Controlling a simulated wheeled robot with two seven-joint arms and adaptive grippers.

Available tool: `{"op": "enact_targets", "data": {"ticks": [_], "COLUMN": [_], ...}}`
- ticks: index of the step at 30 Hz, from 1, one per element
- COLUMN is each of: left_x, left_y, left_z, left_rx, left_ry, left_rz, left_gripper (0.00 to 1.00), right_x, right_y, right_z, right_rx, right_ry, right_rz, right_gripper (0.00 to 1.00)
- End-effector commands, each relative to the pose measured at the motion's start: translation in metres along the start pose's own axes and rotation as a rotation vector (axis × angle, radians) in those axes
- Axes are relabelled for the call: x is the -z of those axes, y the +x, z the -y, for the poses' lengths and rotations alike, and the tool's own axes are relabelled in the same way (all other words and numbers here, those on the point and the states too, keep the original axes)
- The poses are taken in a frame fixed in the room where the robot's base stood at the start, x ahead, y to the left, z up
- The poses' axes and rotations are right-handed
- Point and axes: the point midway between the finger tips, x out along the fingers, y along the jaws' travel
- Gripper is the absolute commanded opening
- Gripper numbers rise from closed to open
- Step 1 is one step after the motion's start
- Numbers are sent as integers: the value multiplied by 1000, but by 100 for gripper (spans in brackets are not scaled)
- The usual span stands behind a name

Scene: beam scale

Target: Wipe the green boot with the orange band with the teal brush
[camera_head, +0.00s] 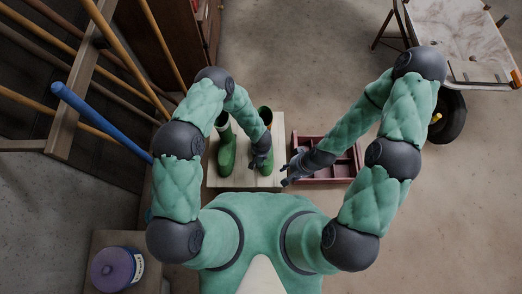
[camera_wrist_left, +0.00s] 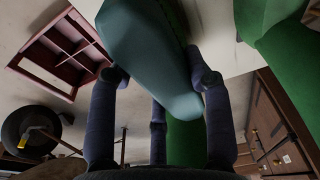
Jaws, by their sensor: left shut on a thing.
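Two green boots stand upright on a pale board in the head view, a left one (camera_head: 227,157) and a right one (camera_head: 268,167). The right boot shows an orange tone near its top; the left boot's band is too small to make out. My left gripper (camera_head: 262,155) is over the right boot and hides part of it. In the left wrist view its fingers are shut on the teal brush (camera_wrist_left: 150,50), with green boot surface (camera_wrist_left: 187,142) close behind. My right gripper (camera_head: 289,174) looks open and empty, right of the boots, by the tray.
The pale board (camera_head: 241,181) bears the boots. A dark red divided tray (camera_head: 325,180) lies right of it. A purple tub (camera_head: 112,269) stands at lower left, a wooden rack with poles (camera_head: 75,100) at left. A folding table (camera_head: 450,35) and black wheel (camera_head: 450,118) are at right.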

Motion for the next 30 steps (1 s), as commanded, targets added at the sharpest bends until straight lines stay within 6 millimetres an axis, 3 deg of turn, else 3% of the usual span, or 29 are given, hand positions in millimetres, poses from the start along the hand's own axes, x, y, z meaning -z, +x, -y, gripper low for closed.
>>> {"op": "enact_targets", "data": {"ticks": [5,16,30], "left_x": [0,4,7], "left_y": [-2,-30,-31], "left_z": [0,0,2], "left_rx": [0,0,0], "left_ry": [0,0,-1], "left_rz": [0,0,0], "left_gripper": [0,0,0], "right_x": [0,-1,-1], "right_y": [-2,-24,-21], "right_z": [1,9,8], "right_rx": [0,0,0], "right_ry": [0,0,0], "right_rz": [0,0,0], "right_gripper": [40,40,40]}}
